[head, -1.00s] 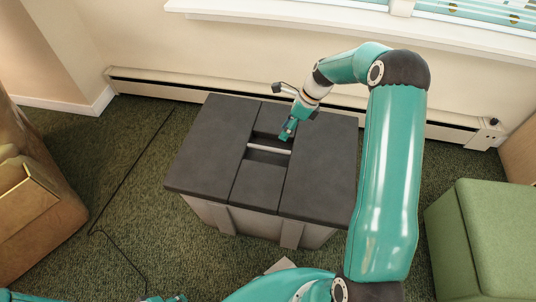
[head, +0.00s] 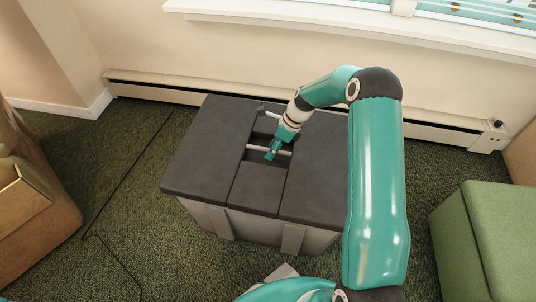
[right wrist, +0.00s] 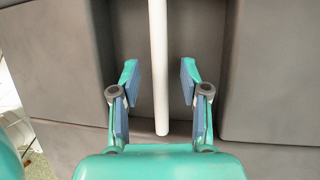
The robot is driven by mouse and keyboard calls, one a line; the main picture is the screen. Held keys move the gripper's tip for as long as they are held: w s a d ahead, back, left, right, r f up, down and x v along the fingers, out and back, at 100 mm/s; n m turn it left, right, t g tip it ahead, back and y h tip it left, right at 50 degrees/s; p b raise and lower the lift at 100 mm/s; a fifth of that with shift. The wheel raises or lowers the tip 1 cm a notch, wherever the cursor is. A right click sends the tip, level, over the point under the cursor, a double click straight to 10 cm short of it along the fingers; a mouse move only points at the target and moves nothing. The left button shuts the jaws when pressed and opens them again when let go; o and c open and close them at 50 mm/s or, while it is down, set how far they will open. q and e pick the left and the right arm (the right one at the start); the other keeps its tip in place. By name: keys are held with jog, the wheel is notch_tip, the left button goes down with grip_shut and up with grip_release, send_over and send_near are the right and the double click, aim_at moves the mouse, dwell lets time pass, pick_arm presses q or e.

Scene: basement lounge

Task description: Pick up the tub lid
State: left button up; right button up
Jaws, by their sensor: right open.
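The tub lid (head: 205,146) is a dark grey slab lying flat on a lighter grey tub (head: 255,228). A recess in its middle is crossed by a pale bar handle (head: 256,147), which also shows in the right wrist view (right wrist: 158,62). My right gripper (head: 271,154) is over the recess at the bar. In the right wrist view my right gripper (right wrist: 160,82) is open and empty, with one finger on each side of the bar and gaps to both. How deep the fingertips reach cannot be told. My left gripper is not in view.
A baseboard heater (head: 150,89) runs along the wall behind the tub. A green ottoman (head: 490,235) stands at the right and a brown seat (head: 35,215) at the left. A thin dark cable (head: 123,180) lies on the carpet left of the tub.

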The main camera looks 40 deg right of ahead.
grip_shut()
jog(key=shift+r, duration=0.1)
dwell(0.4)
notch_tip(320, 180, up, 19)
jog(key=p, duration=0.6)
notch_tip(320, 180, down, 10)
jog(key=b, duration=0.6)
jog(key=shift+f, duration=0.2)
jog(key=shift+r, duration=0.1)
